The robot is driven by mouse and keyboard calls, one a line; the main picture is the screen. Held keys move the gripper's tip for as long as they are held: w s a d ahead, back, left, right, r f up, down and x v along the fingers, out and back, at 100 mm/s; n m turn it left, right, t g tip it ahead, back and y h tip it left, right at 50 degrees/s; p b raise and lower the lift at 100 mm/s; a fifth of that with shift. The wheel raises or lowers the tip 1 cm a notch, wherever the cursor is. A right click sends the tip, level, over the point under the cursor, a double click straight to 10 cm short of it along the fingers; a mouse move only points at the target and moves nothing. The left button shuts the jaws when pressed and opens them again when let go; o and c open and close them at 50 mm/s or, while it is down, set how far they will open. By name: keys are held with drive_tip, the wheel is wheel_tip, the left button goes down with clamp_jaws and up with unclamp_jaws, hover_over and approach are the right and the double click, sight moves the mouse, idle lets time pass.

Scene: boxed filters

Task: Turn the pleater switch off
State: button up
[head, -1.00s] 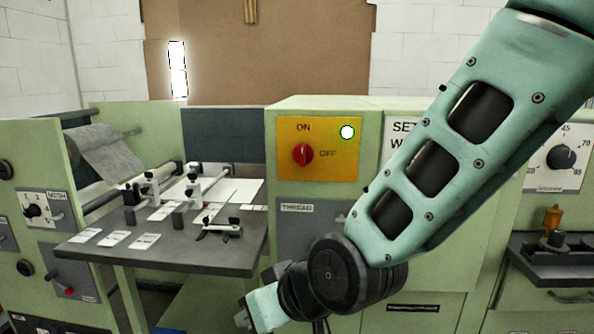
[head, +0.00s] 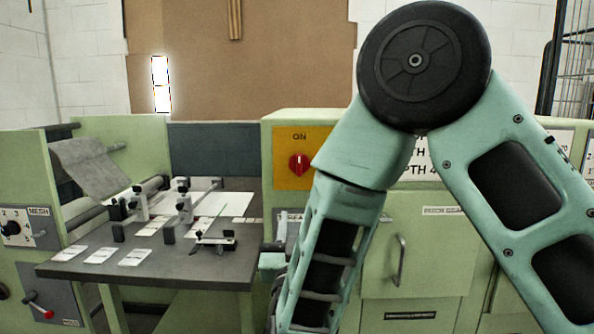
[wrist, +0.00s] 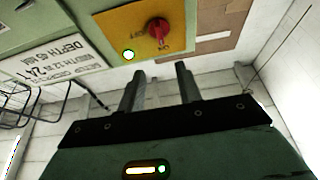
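The pleater switch is a red rotary knob (head: 299,165) on a yellow panel (head: 284,142). Its white mark points up to the ON label; the OFF side is covered by my arm in the head view. The wrist view is turned over and shows the knob (wrist: 157,31), the yellow panel (wrist: 184,37) and a glowing pale green lamp (wrist: 128,55). My gripper (wrist: 160,75) has its two fingers apart with nothing between them. The fingers point toward the panel and are clear of the knob. In the head view the fingertips cannot be made out.
A dark worktable (head: 180,270) with clamps and white cards stands left of the panel. A green cabinet with a drawer handle (head: 398,260) lies behind my arm. A white sign (wrist: 75,55) is beside the panel.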

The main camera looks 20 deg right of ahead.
sight(299, 165)
drive_tip(key=p+x, duration=0.5)
drive_tip(key=x, duration=1.2)
clamp_jaws()
